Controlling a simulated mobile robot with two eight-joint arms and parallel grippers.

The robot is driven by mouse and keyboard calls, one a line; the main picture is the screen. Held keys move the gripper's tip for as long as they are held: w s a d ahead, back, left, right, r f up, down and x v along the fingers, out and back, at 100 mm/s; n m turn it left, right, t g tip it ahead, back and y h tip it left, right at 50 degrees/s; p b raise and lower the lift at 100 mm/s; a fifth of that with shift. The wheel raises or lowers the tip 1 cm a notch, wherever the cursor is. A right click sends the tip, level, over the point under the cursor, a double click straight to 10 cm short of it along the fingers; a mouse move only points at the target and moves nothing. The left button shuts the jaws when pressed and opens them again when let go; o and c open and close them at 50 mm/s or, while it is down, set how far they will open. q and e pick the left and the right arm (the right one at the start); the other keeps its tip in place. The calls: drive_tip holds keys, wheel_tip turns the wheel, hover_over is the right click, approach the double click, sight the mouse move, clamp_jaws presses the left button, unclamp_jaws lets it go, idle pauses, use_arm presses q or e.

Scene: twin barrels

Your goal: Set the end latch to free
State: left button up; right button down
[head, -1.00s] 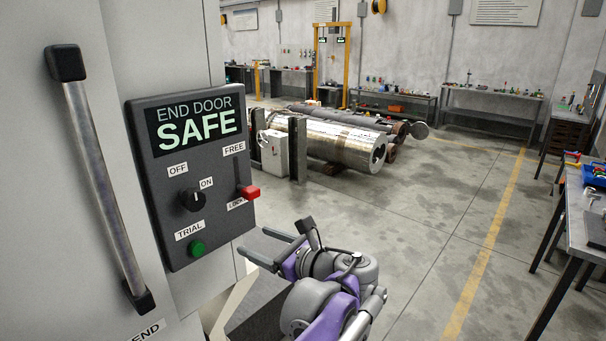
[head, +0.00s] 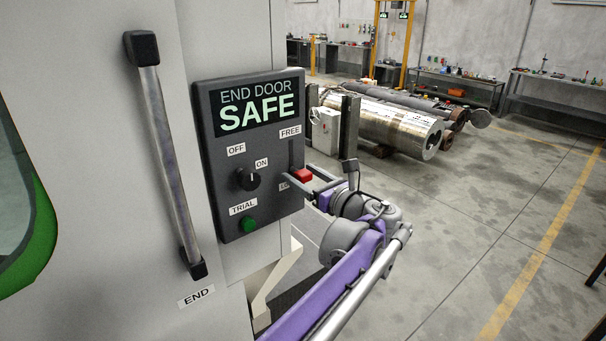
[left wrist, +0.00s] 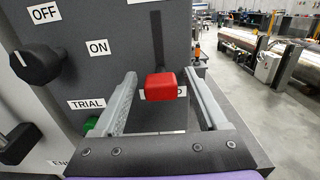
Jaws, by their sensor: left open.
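The end latch is a red knob (head: 301,175) on a vertical slot at the right side of the dark control panel (head: 222,205). It sits at the slot's lower end, beside a partly covered label; the FREE label (head: 290,132) is at the top. My left gripper (head: 299,171) is open at the panel with its fingers on either side of the knob. In the left wrist view the red knob (left wrist: 161,86) lies between the two spread fingers, with space on both sides. I cannot tell whether a finger touches it. The panel display reads END DOOR SAFE. My right gripper is not in view.
A black OFF/ON dial (head: 248,179) and a green TRIAL button (head: 249,225) are left of the latch. A long door handle (head: 172,160) stands farther left. Metal cylinders (head: 390,125) lie behind on the floor.

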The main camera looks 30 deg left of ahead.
use_arm(q)
drive_tip(key=shift+w, duration=0.1)
clamp_jaws()
idle(0.4)
idle(1.0)
